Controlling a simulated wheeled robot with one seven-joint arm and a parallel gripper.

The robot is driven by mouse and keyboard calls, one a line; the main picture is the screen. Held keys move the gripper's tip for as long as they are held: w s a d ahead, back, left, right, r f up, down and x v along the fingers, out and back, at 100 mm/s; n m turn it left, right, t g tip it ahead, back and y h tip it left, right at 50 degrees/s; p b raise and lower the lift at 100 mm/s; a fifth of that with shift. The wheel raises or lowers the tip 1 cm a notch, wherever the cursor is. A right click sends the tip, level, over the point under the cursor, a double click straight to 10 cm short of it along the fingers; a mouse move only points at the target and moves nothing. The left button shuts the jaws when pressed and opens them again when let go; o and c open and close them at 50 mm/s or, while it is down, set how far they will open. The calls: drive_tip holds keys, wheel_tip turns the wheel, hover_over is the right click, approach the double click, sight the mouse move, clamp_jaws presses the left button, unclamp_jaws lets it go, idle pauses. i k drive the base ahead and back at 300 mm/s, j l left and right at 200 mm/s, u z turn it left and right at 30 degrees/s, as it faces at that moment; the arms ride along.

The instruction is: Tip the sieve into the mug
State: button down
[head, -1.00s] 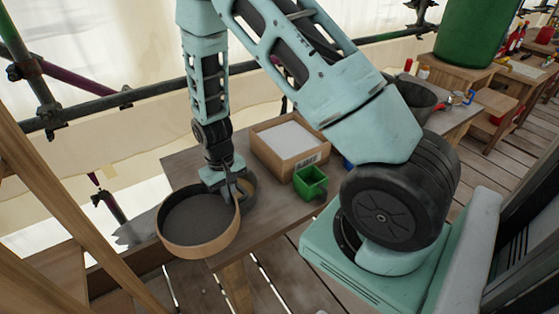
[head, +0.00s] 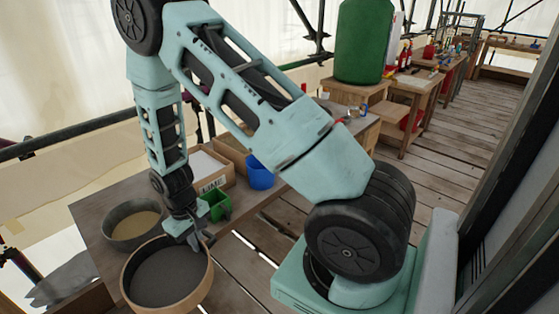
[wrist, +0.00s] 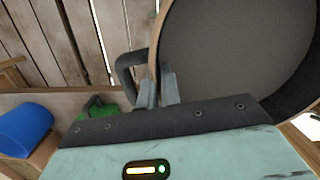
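The sieve (head: 170,277) is a wide round pan with a tan wooden rim and a dark grey mesh face. My gripper (head: 195,238) is shut on its rim at the far side in the head view. In the wrist view my fingers (wrist: 158,88) straddle the rim of the sieve (wrist: 235,50). The sieve looks about level, in the air at the table's front edge. A green squarish cup (head: 217,206) stands just beyond my gripper; its lower part is hidden. It also shows partly in the wrist view (wrist: 120,99). A blue cup (head: 261,173) stands behind it.
A grey bowl (head: 108,224) with sand-coloured contents is at the left of the wooden table (head: 85,209). A wooden box labelled LIME (head: 213,185) stands behind the green cup. A dark handle (wrist: 124,72) shows beside the sieve rim. Plank floor lies right of the table.

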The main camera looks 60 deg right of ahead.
sight(260, 179)
drive_tip(key=l+z, duration=0.1)
drive_tip(key=z, duration=0.8)
drive_tip(key=i+l+z, duration=0.1)
drive_tip(key=z, duration=0.35)
